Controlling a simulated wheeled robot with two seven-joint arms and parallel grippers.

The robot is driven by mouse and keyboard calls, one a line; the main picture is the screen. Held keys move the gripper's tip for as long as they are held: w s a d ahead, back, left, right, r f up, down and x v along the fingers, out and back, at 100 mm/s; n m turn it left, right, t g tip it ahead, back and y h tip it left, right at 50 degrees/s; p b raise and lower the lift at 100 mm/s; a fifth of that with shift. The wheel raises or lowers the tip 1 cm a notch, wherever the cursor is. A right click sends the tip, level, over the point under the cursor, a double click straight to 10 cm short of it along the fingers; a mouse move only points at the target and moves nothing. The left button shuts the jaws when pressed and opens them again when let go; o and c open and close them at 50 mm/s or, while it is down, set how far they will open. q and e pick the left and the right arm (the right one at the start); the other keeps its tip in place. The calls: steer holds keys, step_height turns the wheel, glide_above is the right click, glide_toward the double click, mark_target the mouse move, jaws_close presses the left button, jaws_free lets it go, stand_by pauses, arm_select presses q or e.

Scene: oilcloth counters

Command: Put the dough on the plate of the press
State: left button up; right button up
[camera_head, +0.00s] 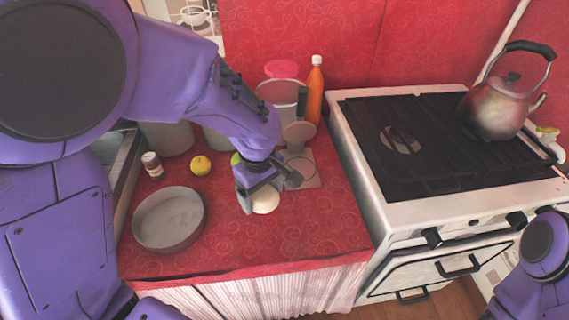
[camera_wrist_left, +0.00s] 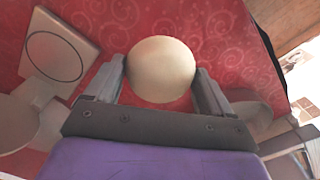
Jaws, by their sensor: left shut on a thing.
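The dough (camera_head: 266,200) is a pale round ball. My left gripper (camera_head: 258,196) is shut on it over the red counter, left of and in front of the press. In the left wrist view the dough (camera_wrist_left: 160,69) sits between the two fingers of my left gripper (camera_wrist_left: 163,85). The press (camera_head: 305,167) has a light square base with a ring-marked plate and a round upper part behind it. The plate (camera_wrist_left: 55,57) also shows in the left wrist view, bare and apart from the dough. My right arm shows at the lower right, but its gripper is out of view.
A round grey pan (camera_head: 169,219) stands front left on the counter. A yellow lemon (camera_head: 200,165), a small jar (camera_head: 152,165), an orange bottle (camera_head: 314,90) and a pink-lidded container (camera_head: 282,86) stand further back. A stove (camera_head: 440,150) with a kettle (camera_head: 497,105) is at the right.

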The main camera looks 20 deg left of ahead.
mark_target(262, 191)
arm_select(q)
steer(key=w+f, duration=0.1)
steer(key=w+a+f, duration=0.1)
steer(key=shift+w+a+f, duration=0.2)
steer(key=shift+f, duration=0.2)
step_height(262, 191, down, 3)
steer(key=shift+s+r+b, duration=0.1)
steer(key=shift+r+b, duration=0.1)
steer(key=shift+b, duration=0.1)
steer(key=shift+f, duration=0.3)
steer(key=o, duration=1)
steer(key=shift+f, duration=0.1)
